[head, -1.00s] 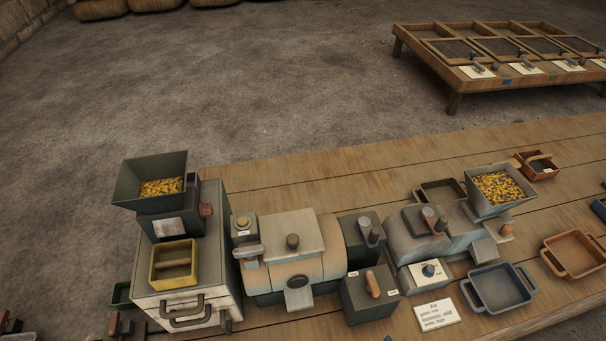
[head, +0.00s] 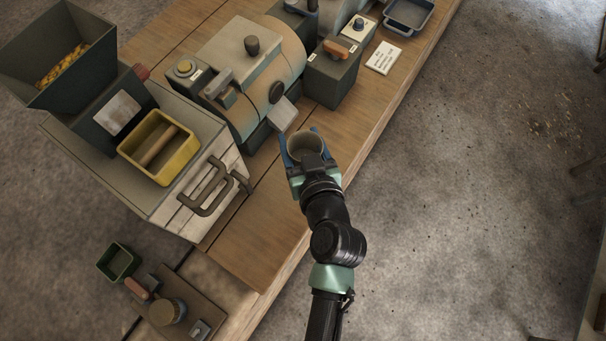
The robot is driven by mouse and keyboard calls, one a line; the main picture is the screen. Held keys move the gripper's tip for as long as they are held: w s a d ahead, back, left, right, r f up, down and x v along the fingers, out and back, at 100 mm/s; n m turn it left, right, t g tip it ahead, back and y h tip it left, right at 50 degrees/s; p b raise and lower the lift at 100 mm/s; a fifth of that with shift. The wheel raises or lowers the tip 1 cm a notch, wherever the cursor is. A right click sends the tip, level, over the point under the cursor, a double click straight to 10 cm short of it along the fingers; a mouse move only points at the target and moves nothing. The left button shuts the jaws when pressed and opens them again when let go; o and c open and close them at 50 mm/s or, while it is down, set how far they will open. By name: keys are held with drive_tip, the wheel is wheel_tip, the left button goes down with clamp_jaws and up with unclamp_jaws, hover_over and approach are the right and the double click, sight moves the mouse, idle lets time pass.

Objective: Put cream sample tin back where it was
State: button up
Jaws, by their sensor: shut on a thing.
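The cream sample tin (head: 306,141) is a small round open cup. It is held between the blue fingers of my gripper (head: 303,148), which is shut on it. My gripper and the tin are over the front part of the wooden bench, just in front of the metal chute (head: 283,114) of the cream and grey drum machine (head: 262,78). From this angle I cannot tell how high the tin is above the bench. The inside of the tin looks empty.
A white cabinet (head: 172,201) with a yellow tray (head: 158,147) and a hopper (head: 60,50) stands to the left. A dark box with an orange handle (head: 336,48) is at the upper right. Bare bench (head: 265,220) lies left of my arm. A green bin (head: 118,261) is lower left.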

sight(302, 139)
drive_tip(key=w+f+n+g+y+b, duration=0.1)
drive_tip(key=f+b, duration=0.4)
drive_tip(key=b, duration=0.5)
drive_tip(key=w+n+y, duration=0.1)
drive_tip(key=w, duration=0.1)
drive_tip(key=shift+w+n+y, duration=0.3)
drive_tip(key=shift+w+y, duration=0.1)
wheel_tip(302, 139, down, 10)
drive_tip(key=shift+r+b, duration=0.1)
drive_tip(key=shift+b, duration=0.9)
drive_tip(key=shift+f, duration=0.2)
drive_tip(key=o, duration=1.5)
